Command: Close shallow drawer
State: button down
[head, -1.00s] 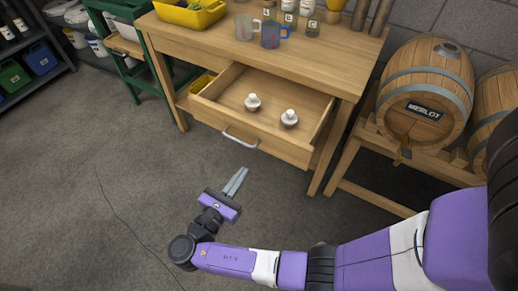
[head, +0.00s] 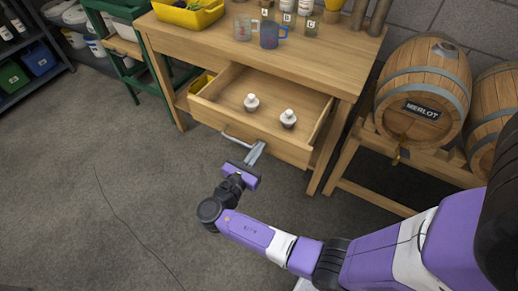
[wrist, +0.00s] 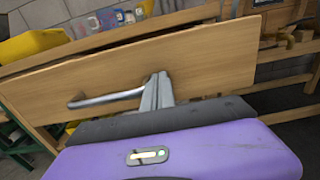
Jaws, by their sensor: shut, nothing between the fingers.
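The shallow drawer (head: 262,112) stands pulled out from the wooden workbench (head: 270,52). Two small white-topped items (head: 251,102) (head: 288,118) stand inside it. Its metal handle (head: 238,140) runs across the front panel, and the handle also shows in the wrist view (wrist: 108,98). My gripper (head: 256,150) is shut and empty, its fingertips at the drawer front near the right end of the handle. In the wrist view the closed fingers (wrist: 157,90) point at the wooden drawer front (wrist: 215,62). I cannot tell whether they touch it.
A Merlot barrel (head: 425,90) on a wooden stand is to the right. A green rack (head: 128,60) is to the left. The floor at left front is clear.

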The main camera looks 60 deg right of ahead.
aim_at(294, 106)
jog(key=shift+d, duration=0.1)
jog(key=d, duration=0.8)
jog(key=d+b, duration=0.1)
jog(key=d, duration=0.7)
jog(key=d+b, duration=0.1)
jog(key=d, duration=0.7)
jog(key=shift+w+d+f, duration=0.1)
jog(key=shift+w+d, duration=0.3)
jog(key=shift+d, duration=0.65)
jog(key=shift+d+r, duration=0.15)
jog(key=shift+r, duration=0.1)
